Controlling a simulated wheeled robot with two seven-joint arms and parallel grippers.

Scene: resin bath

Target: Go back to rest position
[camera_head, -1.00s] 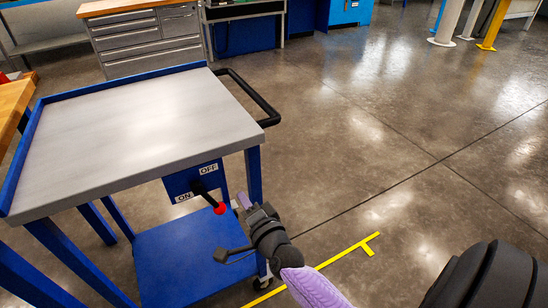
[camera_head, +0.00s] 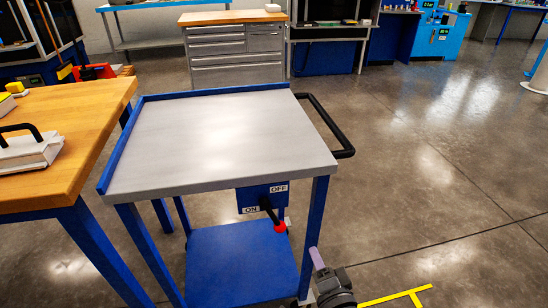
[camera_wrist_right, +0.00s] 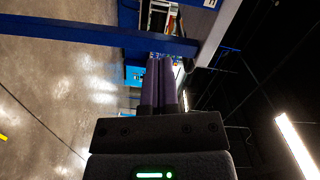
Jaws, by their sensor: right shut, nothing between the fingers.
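My right gripper (camera_head: 316,257) shows at the bottom of the head view, just right of the cart's front right leg. Its purple fingers are together and hold nothing; in the right wrist view the shut fingers (camera_wrist_right: 162,75) point up the picture. A blue switch box (camera_head: 250,195) with ON and OFF labels hangs under the cart top. Its black lever with a red knob (camera_head: 280,227) points down and to the right. The gripper is apart from the knob, below and right of it. My left gripper is not in view.
The blue cart has a bare grey top (camera_head: 215,140), a black handle (camera_head: 328,125) and a lower blue shelf (camera_head: 240,262). A wooden table (camera_head: 85,115) with a white, black-handled item (camera_head: 30,150) stands at left. Drawers (camera_head: 235,55) stand behind. The floor at right is clear.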

